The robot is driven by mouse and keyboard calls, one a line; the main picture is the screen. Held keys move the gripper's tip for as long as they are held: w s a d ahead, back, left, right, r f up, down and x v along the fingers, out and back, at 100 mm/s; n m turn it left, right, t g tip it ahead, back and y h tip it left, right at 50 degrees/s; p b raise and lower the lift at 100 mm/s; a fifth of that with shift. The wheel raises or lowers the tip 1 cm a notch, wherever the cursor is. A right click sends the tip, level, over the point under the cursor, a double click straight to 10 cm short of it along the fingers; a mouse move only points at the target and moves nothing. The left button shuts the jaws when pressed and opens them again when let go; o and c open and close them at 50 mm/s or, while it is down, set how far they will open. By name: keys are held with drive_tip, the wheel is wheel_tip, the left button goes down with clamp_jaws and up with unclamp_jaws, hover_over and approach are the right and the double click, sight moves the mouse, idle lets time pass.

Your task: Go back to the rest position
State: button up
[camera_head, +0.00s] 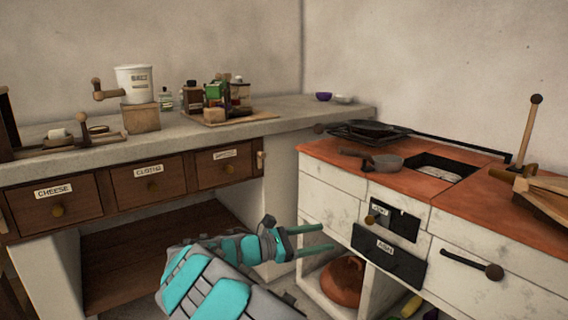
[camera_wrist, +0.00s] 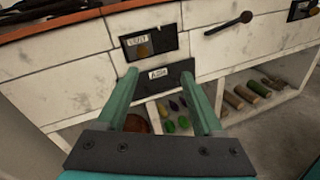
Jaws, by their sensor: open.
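My gripper (camera_head: 318,238) reaches out in front of the white stove in the head view, with its two green fingers apart and nothing between them. In the wrist view the open fingers (camera_wrist: 164,100) point at the stove front. Between and beyond them is a dark panel labelled "ASH" (camera_wrist: 158,74). Above it is a dark door with a small label and a round knob (camera_wrist: 148,44). I cannot tell from the pictures whether the fingers touch the stove front.
The stove (camera_head: 325,200) has an orange top (camera_head: 470,205) with a small pan (camera_head: 385,162). An open shelf below holds a round brown pot (camera_head: 343,280). A stone counter (camera_head: 200,140) with labelled drawers (camera_head: 152,183) stands at the left. A dark handle (camera_head: 470,262) sticks out at the right.

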drive_tip(key=s+d+r+m+g+y+p, duration=0.1)
drive_tip(key=s+d+r+m+g+y, duration=0.25)
drive_tip(key=s+d, duration=0.6)
drive_tip(key=s+d+m+g+y+p, duration=0.1)
drive_tip(key=s+d+m+g+y, duration=0.1)
drive_tip(key=s+d+m+g, duration=0.5)
drive_tip(key=s+a+f+m+t+y, duration=0.1)
drive_tip(key=s+a+f+m+y, duration=0.1)
drive_tip(key=s, duration=0.7)
drive_tip(key=s+a+f+m+y+p, duration=0.1)
drive_tip(key=s+a+f+m+y, duration=0.1)
drive_tip(key=s, duration=0.7)
drive_tip(key=s+a+f+m+t+y, duration=0.1)
drive_tip(key=s+a+f+m+y, duration=0.2)
drive_tip(key=s+a+y, duration=0.3)
drive_tip(key=s+m+y, duration=0.1)
drive_tip(key=s, duration=0.2)
drive_tip(key=shift+s+t+p, duration=0.2)
drive_tip(key=shift+t+p, duration=0.1)
drive_tip(key=shift+t, duration=0.05)
drive_tip(key=shift+d, duration=0.1)
